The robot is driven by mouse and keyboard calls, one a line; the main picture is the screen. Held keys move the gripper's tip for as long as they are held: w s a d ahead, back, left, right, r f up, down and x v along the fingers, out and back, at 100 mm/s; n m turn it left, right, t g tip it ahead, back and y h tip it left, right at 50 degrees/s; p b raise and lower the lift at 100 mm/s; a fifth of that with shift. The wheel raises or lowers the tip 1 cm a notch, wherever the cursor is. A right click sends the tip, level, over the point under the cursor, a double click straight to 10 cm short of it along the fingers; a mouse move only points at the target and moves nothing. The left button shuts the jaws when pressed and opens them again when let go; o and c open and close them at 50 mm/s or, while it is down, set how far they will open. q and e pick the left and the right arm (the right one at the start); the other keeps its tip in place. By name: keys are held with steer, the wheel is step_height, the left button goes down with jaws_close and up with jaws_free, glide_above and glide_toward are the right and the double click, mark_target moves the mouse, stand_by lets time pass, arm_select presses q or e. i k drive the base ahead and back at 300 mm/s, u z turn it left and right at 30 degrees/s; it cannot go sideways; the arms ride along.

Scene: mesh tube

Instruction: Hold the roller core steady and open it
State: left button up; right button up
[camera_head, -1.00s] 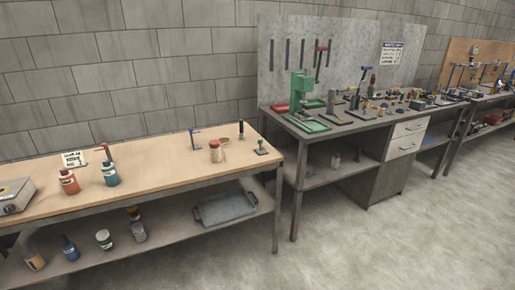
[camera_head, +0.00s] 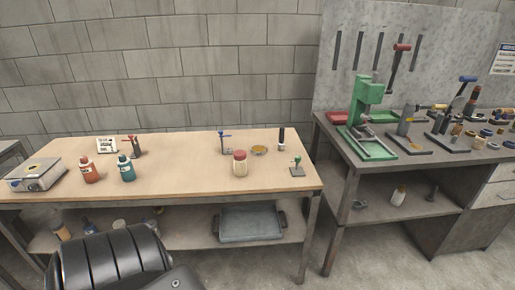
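I cannot tell for sure which object is the roller core. A small cream jar-like cylinder with a red top (camera_head: 240,163) stands upright on the wooden workbench (camera_head: 190,175), right of its middle. A dark upright cylinder (camera_head: 281,139) stands behind it to the right, near the bench's back right corner. A black ribbed part of my own arm shows at the bottom left, in front of the bench. Neither gripper is in view, and nothing on the bench is being touched.
Red (camera_head: 90,170) and teal (camera_head: 126,168) bottles and a scale-like device (camera_head: 35,174) stand on the bench's left. A blue-handled stand (camera_head: 225,142) is at the back. A green press (camera_head: 366,120) stands on the grey bench at right. The wooden bench's middle is clear.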

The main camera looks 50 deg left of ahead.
mark_target(240, 166)
steer(key=u, duration=0.25)
steer(key=i, duration=0.85)
steer(key=u, duration=1.3)
steer(key=i, duration=0.8)
steer(key=u, duration=0.85)
